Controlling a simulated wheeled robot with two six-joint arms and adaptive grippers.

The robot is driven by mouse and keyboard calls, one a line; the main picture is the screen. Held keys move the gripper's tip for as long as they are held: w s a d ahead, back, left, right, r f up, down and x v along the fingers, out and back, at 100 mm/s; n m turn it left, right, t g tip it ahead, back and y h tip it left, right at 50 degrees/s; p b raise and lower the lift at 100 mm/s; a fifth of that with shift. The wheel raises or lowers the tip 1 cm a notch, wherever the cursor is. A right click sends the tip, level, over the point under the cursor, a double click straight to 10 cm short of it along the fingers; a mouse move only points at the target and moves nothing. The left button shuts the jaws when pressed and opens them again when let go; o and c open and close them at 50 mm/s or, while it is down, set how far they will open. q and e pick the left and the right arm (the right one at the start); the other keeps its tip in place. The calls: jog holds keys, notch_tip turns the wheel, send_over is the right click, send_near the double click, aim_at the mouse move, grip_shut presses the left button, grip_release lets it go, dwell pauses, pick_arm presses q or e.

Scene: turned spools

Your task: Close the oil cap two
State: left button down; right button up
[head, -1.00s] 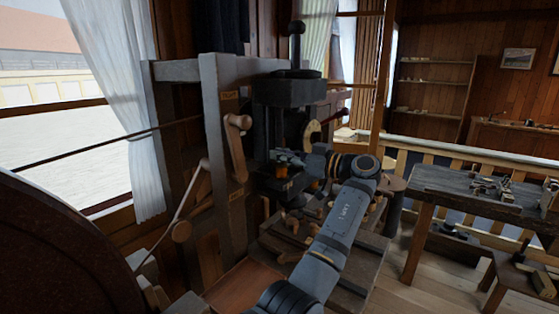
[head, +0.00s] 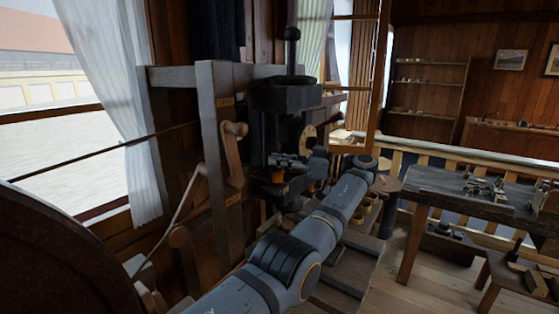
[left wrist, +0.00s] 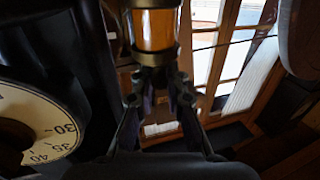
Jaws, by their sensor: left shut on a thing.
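My left gripper (head: 288,162) is at the dark machine head, just above a small amber oil cup (head: 277,177). In the left wrist view, the amber oil cup (left wrist: 154,30) with its brass collar is at the top centre. The fingertips of my left gripper (left wrist: 156,78) are closed together at the collar end of that cup, shut on a small part there. The fingers hide most of this part, so I cannot tell how the cap sits. A second amber cup (head: 310,184) shows to the right, partly behind my arm. My right gripper is not in view.
A pale dial (left wrist: 35,125) with numbers is close to the left of the fingers. A grey post (head: 217,165) with a wooden crank handle (head: 234,150) stands left of the machine.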

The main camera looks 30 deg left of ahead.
pick_arm(q)
jog(key=c, duration=1.3)
grip_release()
jog(key=shift+w+d, duration=0.1)
jog(key=shift+c, duration=0.2)
jog(key=shift+f, duration=0.15)
